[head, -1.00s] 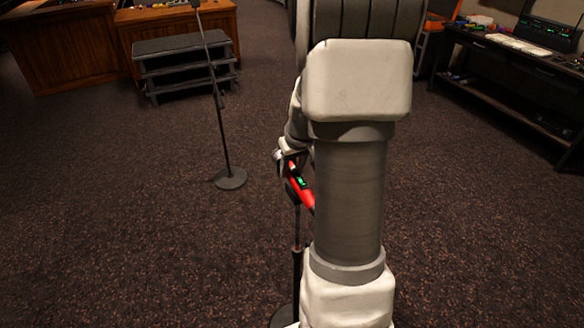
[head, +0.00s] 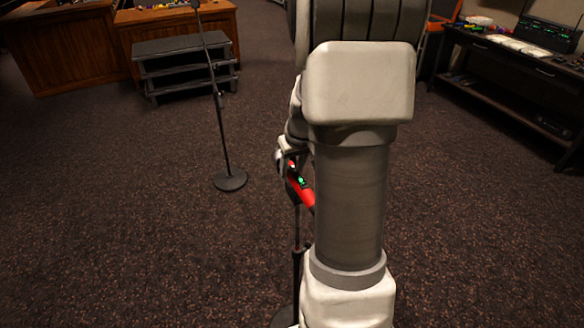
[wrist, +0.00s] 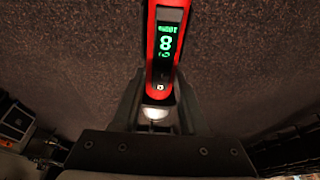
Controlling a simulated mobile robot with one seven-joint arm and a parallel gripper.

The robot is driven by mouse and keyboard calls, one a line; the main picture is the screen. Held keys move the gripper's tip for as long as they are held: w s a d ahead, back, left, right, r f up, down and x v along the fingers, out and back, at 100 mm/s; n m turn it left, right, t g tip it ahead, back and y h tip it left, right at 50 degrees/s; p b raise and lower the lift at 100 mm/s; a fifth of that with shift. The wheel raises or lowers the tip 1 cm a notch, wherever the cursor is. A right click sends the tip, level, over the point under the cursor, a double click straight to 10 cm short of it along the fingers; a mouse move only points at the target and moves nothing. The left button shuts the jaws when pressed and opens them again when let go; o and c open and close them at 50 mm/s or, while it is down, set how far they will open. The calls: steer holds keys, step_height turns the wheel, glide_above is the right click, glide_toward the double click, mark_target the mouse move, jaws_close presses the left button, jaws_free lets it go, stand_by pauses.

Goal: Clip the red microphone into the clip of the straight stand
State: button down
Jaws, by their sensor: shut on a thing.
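The red microphone (head: 307,197) has a small green-lit display and sits tilted in my gripper (head: 288,164), left of my forearm. In the wrist view the microphone (wrist: 165,50) runs up from between the fingers of my gripper (wrist: 158,105), which are shut on it, display facing the camera. A dark stand (head: 297,262) stands upright just below the microphone, partly hidden by my arm. Its top is close to the microphone. I cannot tell whether they touch, and its clip is not clear.
Another black stand (head: 222,130) with a round base (head: 230,180) stands farther left. Black steps (head: 185,62) and a wooden desk (head: 60,50) are at the back left. A dark desk with equipment (head: 515,75) is at the right. The carpet between is clear.

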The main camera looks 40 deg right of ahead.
steer(key=shift+f+b, duration=0.9)
stand_by(0.7)
jaws_free()
stand_by(0.3)
stand_by(0.5)
steer(key=shift+r+p, duration=2.2)
steer(key=shift+r, duration=1.35)
